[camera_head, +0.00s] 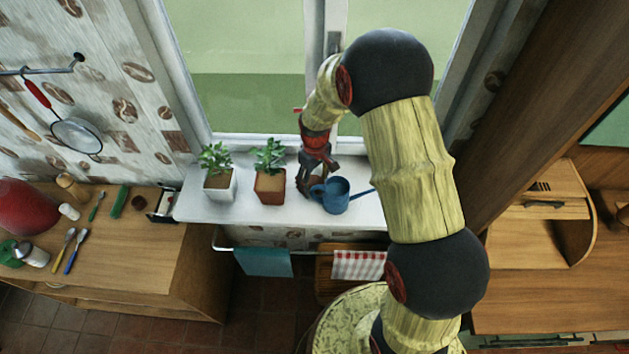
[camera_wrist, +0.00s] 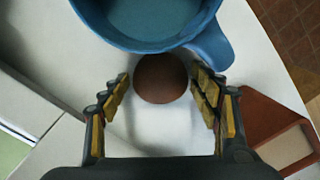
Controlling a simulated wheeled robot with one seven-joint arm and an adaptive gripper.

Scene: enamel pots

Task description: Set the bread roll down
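The bread roll (camera_wrist: 161,78), round and brown, lies on the white windowsill (camera_wrist: 160,128), beside a blue watering can. My gripper (camera_wrist: 161,82) is above it with one finger on each side. The wrist view shows slim gaps between the fingertips and the roll, so the fingers look open around it. In the head view, my gripper (camera_head: 317,178) points down at the sill between the terracotta pot and the watering can; its fingers mostly hide the roll there.
The blue watering can (camera_head: 338,196) stands close on the right, its spout pointing right. A terracotta pot (camera_head: 270,188) and a white pot (camera_head: 219,186), both with plants, stand on the left. The window is behind. A rail with towels (camera_head: 263,262) hangs below the sill.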

